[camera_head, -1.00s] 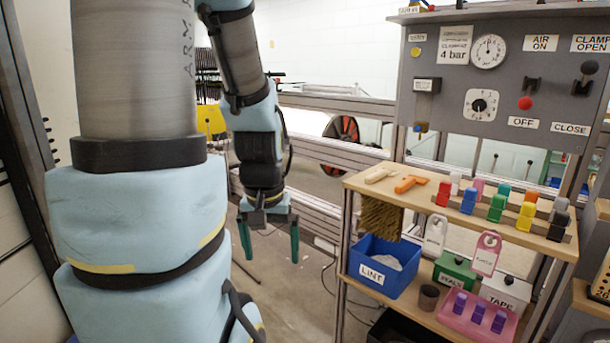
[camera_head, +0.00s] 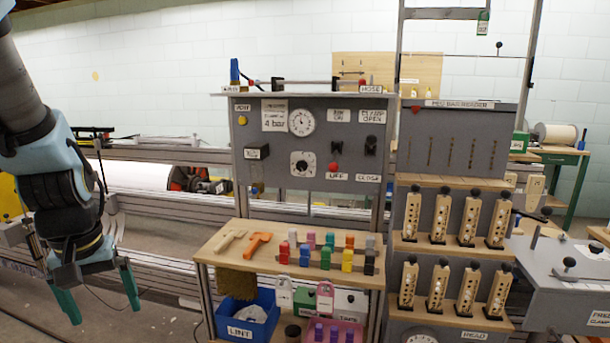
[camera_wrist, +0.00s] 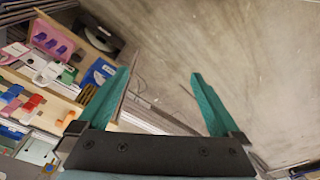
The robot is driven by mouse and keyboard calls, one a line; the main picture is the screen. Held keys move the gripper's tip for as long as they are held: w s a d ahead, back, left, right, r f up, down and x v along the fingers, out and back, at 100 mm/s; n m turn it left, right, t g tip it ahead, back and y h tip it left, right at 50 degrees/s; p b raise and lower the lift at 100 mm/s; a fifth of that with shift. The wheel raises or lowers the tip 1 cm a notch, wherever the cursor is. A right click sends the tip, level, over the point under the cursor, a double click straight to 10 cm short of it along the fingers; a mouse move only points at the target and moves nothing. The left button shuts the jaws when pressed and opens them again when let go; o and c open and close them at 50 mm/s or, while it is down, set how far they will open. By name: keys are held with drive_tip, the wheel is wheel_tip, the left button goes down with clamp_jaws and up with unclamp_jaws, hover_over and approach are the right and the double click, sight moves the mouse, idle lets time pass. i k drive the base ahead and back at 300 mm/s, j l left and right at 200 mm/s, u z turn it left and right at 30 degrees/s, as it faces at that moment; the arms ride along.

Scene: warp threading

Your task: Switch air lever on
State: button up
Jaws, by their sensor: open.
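The air lever with its red knob (camera_head: 333,167) is on the grey panel (camera_head: 270,184) in the head view. The knob hangs low, just above the "OFF" label (camera_head: 337,176) and below the "AIR ON" label (camera_head: 340,115). A second, dark lever (camera_head: 370,146) is to its right, between "CLAMP OPEN" and "CLOSE" labels. My gripper (camera_head: 100,298) is at the far left of the head view, low and well apart from the panel. Its green fingers are spread and empty. In the wrist view, my gripper (camera_wrist: 160,95) points down over bare floor.
A wooden shelf (camera_head: 225,258) with coloured blocks and two handles juts out below the panel. A blue LINT bin (camera_head: 240,330) is under it. Racks of wooden pieces (camera_head: 440,218) stand right of the panel. The floor below my gripper is clear.

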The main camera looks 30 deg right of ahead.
sight(333, 166)
drive_tip(key=i+l, duration=0.25)
drive_tip(key=i, duration=0.25)
drive_tip(key=i+l+z, duration=0.1)
drive_tip(key=i+l, duration=0.2)
drive_tip(key=i, duration=0.2)
